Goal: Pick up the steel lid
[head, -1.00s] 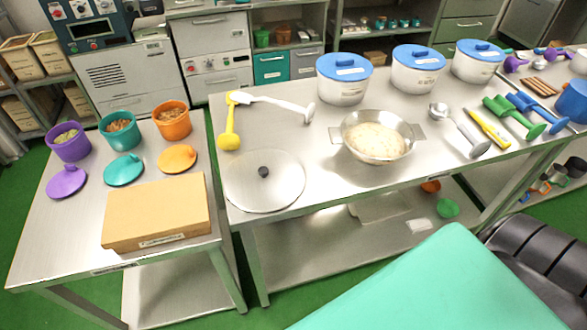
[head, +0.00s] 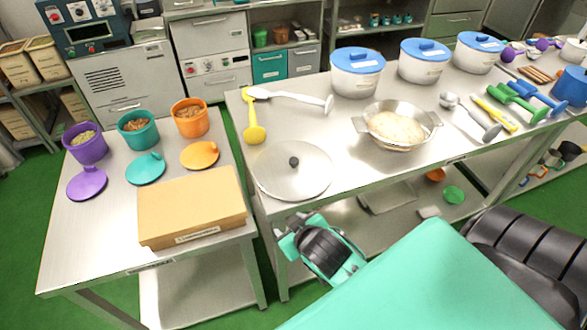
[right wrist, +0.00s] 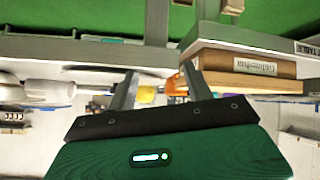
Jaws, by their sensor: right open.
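The steel lid (head: 292,172) is a flat round disc with a black knob (head: 294,161). It lies on the front left part of the long steel table, left of the steel pan (head: 396,127). My right gripper (head: 287,236) is in front of the table edge, below the lid in the head view and apart from it. Its fingers are hard to make out there. In the right wrist view my right gripper (right wrist: 158,78) is open, with nothing between its fingers. I cannot clearly make out the lid there. My left gripper is not in view.
A cardboard box (head: 191,205) sits on the left side table; it also shows in the right wrist view (right wrist: 245,65). A yellow tool (head: 254,124) and a white tool (head: 296,98) lie behind the lid. A gap separates the two tables.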

